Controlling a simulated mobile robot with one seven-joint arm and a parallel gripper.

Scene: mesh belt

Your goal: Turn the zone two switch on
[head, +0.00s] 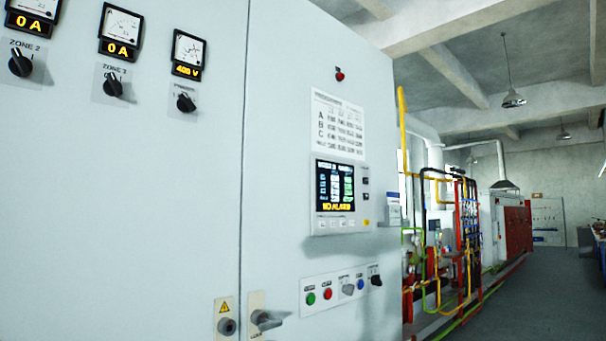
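The zone 2 switch (20,64) is a black rotary knob on a light label plate at the upper left of the grey cabinet. Its label reads ZONE 2, and its knob is turned at a slant. Above it an ammeter display (29,25) reads 0 A. To its right is a similar zone knob (113,86), also under a 0 A display (119,49). A third knob (186,102) sits under a display reading 400 V (187,71). My gripper is not in view.
The cabinet front (130,200) fills the left side, with a door handle (266,320) and a lock (227,326) low down. A screen (335,186) and a button row (340,287) are on its right part. Pipework (468,230) stands beyond; open floor (545,285) lies at right.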

